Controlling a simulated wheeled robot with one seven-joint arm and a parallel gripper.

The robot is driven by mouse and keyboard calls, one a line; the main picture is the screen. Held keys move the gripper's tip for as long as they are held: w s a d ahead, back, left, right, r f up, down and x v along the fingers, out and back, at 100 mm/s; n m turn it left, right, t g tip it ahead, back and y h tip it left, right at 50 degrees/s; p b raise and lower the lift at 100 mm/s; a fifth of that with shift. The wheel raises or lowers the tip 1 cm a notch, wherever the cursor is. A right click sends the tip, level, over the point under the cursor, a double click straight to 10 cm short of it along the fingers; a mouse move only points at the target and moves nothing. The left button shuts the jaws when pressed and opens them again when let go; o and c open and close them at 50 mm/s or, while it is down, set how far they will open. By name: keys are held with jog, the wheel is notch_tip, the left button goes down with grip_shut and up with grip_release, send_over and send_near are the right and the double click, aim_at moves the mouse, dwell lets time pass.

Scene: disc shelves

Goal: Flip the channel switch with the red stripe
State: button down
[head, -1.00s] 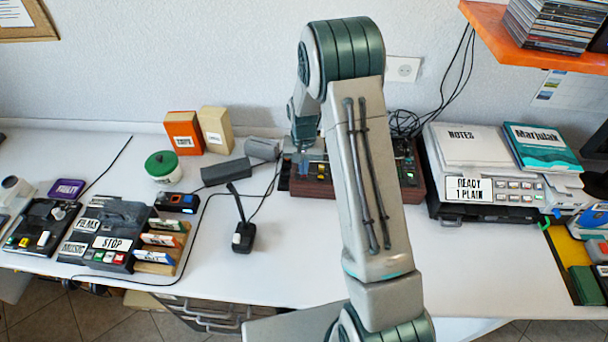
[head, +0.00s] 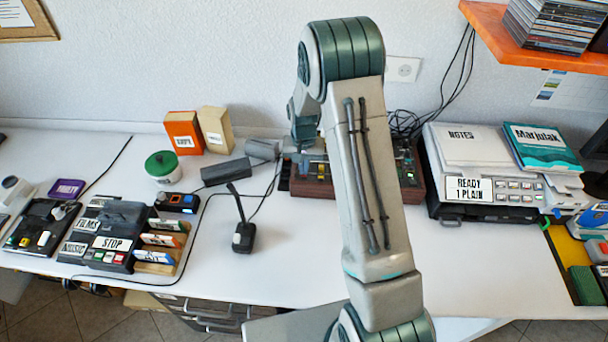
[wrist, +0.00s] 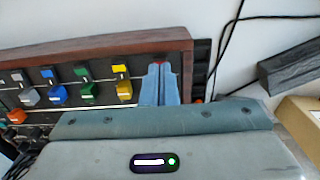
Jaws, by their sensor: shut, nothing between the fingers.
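The channel panel (wrist: 70,62) is a dark box with a red-brown wooden frame, shown in the wrist view. It has a row of switches with coloured caps: grey-white, blue (wrist: 57,94), green (wrist: 87,93) and yellow (wrist: 124,90). A small red mark (wrist: 160,63) shows just beyond my fingertips, at the yellow switch's side. The red-striped switch's lever is hidden behind my fingers. My gripper (wrist: 159,72) is shut and empty, its blue fingers over that end of the panel. In the head view the panel (head: 312,190) is partly behind my arm.
A dark grey block (head: 226,171) and a black microphone (head: 243,235) stand left of the panel. A printer-like machine (head: 490,200) stands to its right. Cables (wrist: 225,50) run beside the panel. The desk in front of it is mostly clear.

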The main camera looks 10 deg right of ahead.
aim_at(304, 177)
jog(key=shift+f+b, duration=0.75)
jog(key=shift+f, duration=0.25)
dwell(0.5)
jog(key=shift+r, duration=0.2)
jog(key=shift+r+p, duration=1.85)
jog(key=shift+r, duration=1.45)
jog(key=shift+r, duration=0.1)
jog(key=s+r+n+t, duration=0.1)
jog(key=s+r, duration=0.5)
jog(key=r, duration=0.2)
jog(key=s+r+n+t, duration=0.1)
jog(key=s+r, duration=0.4)
jog(key=r, duration=0.4)
jog(key=s+r, duration=0.2)
jog(key=s, duration=0.6)
jog(key=s+r+n+t, duration=0.1)
jog(key=s+r, duration=0.2)
jog(key=s, duration=0.6)
jog(key=shift+r+n+t, duration=0.2)
jog(key=shift+n+t, duration=0.1)
